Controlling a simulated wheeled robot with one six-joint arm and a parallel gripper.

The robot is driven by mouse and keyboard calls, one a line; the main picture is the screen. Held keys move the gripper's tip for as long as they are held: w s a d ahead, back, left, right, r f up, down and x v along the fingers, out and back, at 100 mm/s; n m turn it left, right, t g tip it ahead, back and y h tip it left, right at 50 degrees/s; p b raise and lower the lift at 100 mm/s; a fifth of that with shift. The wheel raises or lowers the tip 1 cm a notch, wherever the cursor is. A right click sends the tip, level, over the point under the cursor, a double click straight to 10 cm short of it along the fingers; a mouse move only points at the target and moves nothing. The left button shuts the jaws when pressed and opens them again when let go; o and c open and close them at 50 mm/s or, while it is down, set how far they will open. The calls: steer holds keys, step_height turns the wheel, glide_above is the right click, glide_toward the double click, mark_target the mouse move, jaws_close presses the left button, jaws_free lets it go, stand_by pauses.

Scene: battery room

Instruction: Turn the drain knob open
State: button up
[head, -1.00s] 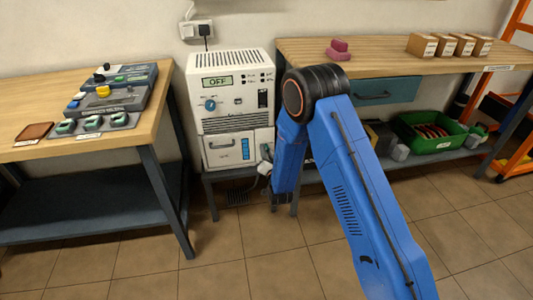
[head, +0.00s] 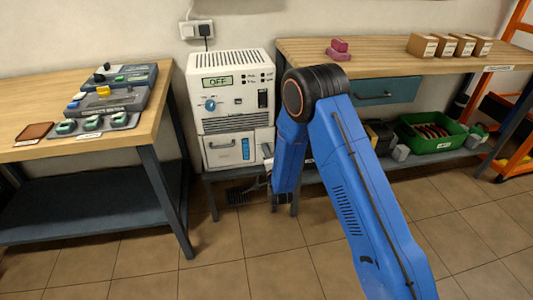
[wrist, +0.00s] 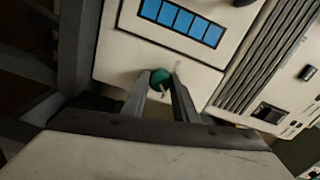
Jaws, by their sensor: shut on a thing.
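The drain knob (wrist: 160,79) is a small dark green knob low on the front of the white machine, with a pale mark on it. In the wrist view my gripper (wrist: 162,84) has its two fingers on either side of the knob, shut on it. In the head view the white machine (head: 232,62) stands between the two benches, its display reading OFF. My blue arm hides the knob and most of the gripper there.
A wooden bench (head: 30,108) with a control panel and chargers stands at the left. Another bench (head: 385,62) at the right bears small boxes (head: 450,45) and a pink block (head: 338,49). A green crate (head: 433,143) sits on the lower shelf. The tiled floor in front is clear.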

stand_by(0.4)
steer(key=o, duration=1.1)
steer(key=shift+c, duration=0.2)
steer(key=shift+s, duration=0.1)
steer(key=v, duration=1.7)
steer(key=shift+s+d, duration=0.1)
steer(key=shift+s, duration=0.05)
